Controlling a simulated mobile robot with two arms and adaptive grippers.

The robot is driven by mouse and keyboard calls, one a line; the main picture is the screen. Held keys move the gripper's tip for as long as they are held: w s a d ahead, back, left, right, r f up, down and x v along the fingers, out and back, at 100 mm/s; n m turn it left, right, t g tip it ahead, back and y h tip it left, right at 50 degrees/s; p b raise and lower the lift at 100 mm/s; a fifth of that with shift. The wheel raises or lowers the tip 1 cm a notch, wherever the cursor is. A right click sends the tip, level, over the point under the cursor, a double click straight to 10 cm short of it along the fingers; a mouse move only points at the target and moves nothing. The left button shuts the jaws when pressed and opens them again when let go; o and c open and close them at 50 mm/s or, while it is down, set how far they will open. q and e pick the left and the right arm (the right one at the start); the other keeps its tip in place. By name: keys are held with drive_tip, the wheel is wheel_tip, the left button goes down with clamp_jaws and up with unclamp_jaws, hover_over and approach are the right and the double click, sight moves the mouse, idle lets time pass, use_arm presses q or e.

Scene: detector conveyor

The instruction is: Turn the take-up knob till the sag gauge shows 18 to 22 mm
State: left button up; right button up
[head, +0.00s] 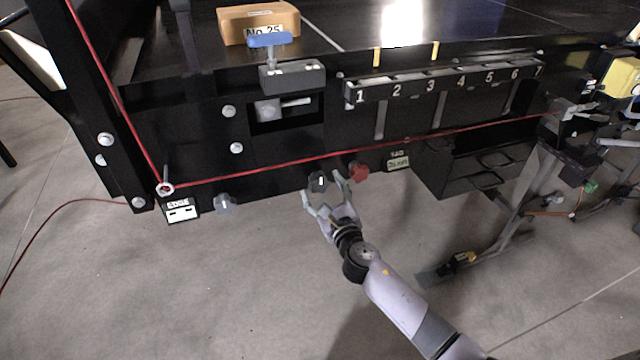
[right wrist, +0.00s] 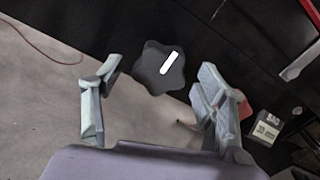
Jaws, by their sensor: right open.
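A dark lobed knob with a white pointer mark (head: 319,181) sits on the black front panel. It also shows in the right wrist view (right wrist: 160,68), ahead of and between my fingers. I cannot read a label on it. My right gripper (head: 327,193) is open, its fingers on either side of the knob; I cannot tell whether they touch it. The sag gauge (head: 398,162) is a small display right of the knobs, also in the right wrist view (right wrist: 266,128). Its number is too small to read surely. My left gripper is not in view.
A red knob (head: 359,171) sits close right of the dark knob, near my right finger. A grey knob (head: 225,204) and EDGE gauge (head: 180,211) are at left. A red cord (head: 270,163) crosses the panel. A black bin (head: 440,180) hangs at right.

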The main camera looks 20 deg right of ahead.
drive_tip(key=shift+w, duration=1.15)
drive_tip(key=shift+c, duration=0.3)
drive_tip(key=c, duration=1.1)
